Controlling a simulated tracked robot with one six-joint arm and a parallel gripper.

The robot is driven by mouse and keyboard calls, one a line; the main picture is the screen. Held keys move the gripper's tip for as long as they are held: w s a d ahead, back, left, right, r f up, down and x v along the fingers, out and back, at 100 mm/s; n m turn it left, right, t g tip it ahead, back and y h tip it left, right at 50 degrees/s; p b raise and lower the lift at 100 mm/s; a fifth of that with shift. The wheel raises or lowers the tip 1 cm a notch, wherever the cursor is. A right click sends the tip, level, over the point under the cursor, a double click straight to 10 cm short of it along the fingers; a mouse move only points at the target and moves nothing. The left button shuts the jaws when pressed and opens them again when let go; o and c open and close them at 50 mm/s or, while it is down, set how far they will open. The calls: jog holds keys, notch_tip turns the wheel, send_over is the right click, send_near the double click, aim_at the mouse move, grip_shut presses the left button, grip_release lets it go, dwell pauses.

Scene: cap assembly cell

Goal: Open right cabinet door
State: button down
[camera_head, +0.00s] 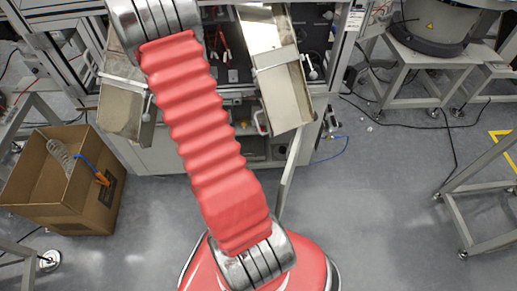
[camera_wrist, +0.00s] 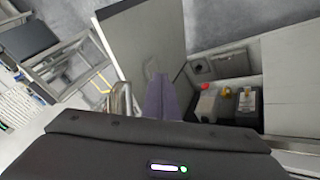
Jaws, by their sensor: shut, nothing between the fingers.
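The right cabinet door (camera_wrist: 148,38) stands open in the wrist view, with its grey inner face showing. In the head view the door (camera_head: 289,172) sticks out from the cabinet front (camera_head: 172,159). A curved metal handle (camera_wrist: 121,103) shows at the door's left, outer side. My gripper (camera_wrist: 160,82) is shut and empty. Its purple-grey fingers overlap the lower part of the door's inner face, to the right of the handle. I cannot tell whether they touch the door. In the head view my gripper is not visible.
Inside the open cabinet are a white container with a red cap (camera_wrist: 207,102) and one with a yellow label (camera_wrist: 247,104). A cardboard box (camera_head: 62,185) stands on the floor at left. Metal frames (camera_head: 470,205) stand at right. Grey floor (camera_head: 365,220) is free right of the door.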

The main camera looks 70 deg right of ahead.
jog(key=shift+s+d+f+m, duration=0.15)
jog(key=shift+s+d+f, duration=0.2)
jog(key=shift+f, duration=0.15)
jog(key=shift+s+d+f+m, duration=0.15)
jog(key=shift+s+d+f, duration=0.15)
jog(key=shift+f, duration=0.2)
jog(key=s+d+f, duration=0.2)
jog(key=s+f, duration=0.6)
jog(key=s, duration=0.1)
jog(key=shift+s+d, duration=0.1)
